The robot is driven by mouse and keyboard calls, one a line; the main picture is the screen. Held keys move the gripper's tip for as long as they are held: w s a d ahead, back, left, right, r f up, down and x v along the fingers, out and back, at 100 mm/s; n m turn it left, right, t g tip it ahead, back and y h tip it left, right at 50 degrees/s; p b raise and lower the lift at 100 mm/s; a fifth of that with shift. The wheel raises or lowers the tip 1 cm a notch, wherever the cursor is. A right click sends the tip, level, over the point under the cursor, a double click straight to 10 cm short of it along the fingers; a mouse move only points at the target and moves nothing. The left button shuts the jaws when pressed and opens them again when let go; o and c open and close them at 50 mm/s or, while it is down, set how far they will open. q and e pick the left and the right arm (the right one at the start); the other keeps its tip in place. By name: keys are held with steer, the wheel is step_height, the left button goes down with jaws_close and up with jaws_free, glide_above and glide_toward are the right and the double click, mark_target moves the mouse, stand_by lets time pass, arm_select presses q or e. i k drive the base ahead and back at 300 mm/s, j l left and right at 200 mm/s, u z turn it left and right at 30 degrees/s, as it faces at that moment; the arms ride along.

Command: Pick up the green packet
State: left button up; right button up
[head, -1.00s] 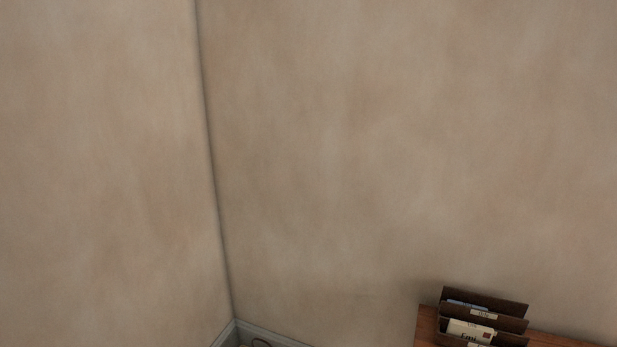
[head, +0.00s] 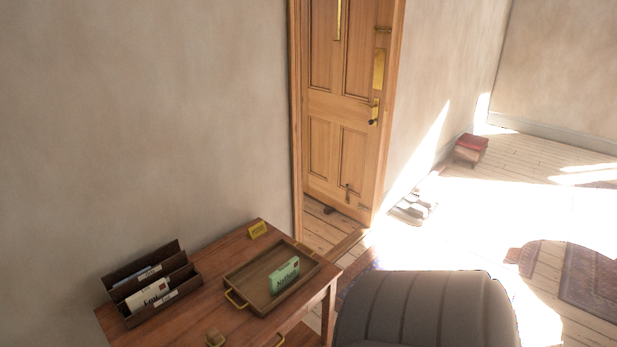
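The green packet (head: 284,275) stands upright in a wooden tray (head: 250,272) with brass handles. The tray lies on a small wooden table (head: 205,262) at the lower middle left of the head view. Neither of my grippers is in view.
A dark letter rack (head: 150,284) with envelopes stands on the table's left part. A dark ribbed rounded object (head: 425,310) is right of the table.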

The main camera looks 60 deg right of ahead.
mark_target(279, 279)
steer(key=z, duration=1.8)
